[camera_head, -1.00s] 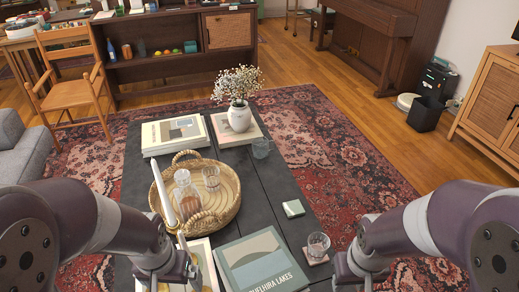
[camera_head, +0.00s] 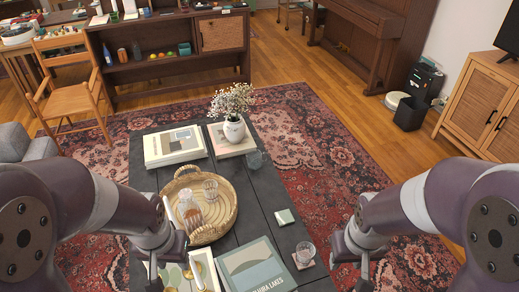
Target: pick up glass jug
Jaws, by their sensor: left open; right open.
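The clear glass jug (camera_head: 190,211) stands in a round woven tray (camera_head: 230,212) on the dark coffee table. A clear glass (camera_head: 210,188) stands behind it, to the right. A white candle-like stick is partly visible at the jug's left, near my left arm. My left gripper (camera_head: 168,276) is open at the bottom, below and slightly left of the jug in the picture, apart from it. Its fingertips are hard to see against the books. My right gripper (camera_head: 362,274) is open and empty, right of the table, far from the jug.
Books (camera_head: 175,147) and a flower vase (camera_head: 234,131) stand at the table's back. Bare tabletop (camera_head: 254,205) lies right of the tray.

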